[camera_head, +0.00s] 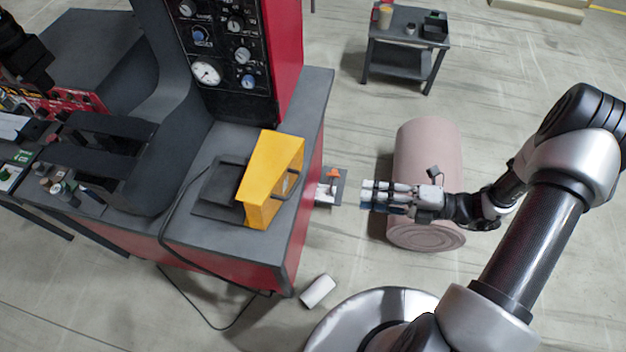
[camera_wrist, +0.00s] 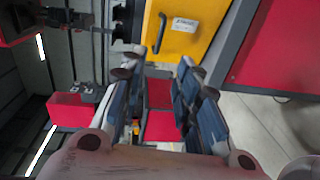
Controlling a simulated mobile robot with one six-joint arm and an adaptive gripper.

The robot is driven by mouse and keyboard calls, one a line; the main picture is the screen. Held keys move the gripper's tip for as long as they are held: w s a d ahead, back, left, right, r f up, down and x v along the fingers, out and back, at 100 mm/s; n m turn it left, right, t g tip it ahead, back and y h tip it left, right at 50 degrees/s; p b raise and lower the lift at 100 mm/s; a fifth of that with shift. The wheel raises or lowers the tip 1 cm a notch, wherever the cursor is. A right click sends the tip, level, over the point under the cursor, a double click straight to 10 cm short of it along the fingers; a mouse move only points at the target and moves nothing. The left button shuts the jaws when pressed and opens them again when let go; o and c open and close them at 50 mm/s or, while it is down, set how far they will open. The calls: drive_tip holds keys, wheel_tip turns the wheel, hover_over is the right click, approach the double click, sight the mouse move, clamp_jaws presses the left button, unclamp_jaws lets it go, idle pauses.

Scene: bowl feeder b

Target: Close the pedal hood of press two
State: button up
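A yellow hood (camera_head: 258,180) stands on the grey top of the red press bench (camera_head: 285,235), near its right edge. A dark flat plate (camera_head: 212,190) lies beside it on the left. A dark handle (camera_head: 290,184) is on the hood's right face. In the wrist view the yellow face (camera_wrist: 203,12), its white label (camera_wrist: 185,25) and the black handle (camera_wrist: 161,33) show beyond the fingers. My gripper (camera_head: 364,196) points left at the bench, apart from the hood. In the wrist view my gripper (camera_wrist: 155,72) has its fingers spread with nothing between them.
A small bracket with an orange part (camera_head: 333,174) sticks out from the bench's right side, close to my fingertips. A dark cart (camera_head: 405,60) stands at the back.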

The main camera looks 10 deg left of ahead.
drive_tip(key=b, duration=0.3)
approach(277, 185)
drive_tip(key=w+a+f, duration=0.2)
drive_tip(key=a, duration=0.2)
drive_tip(key=shift+s, duration=0.25)
drive_tip(key=shift+c, duration=0.5)
clamp_jaws()
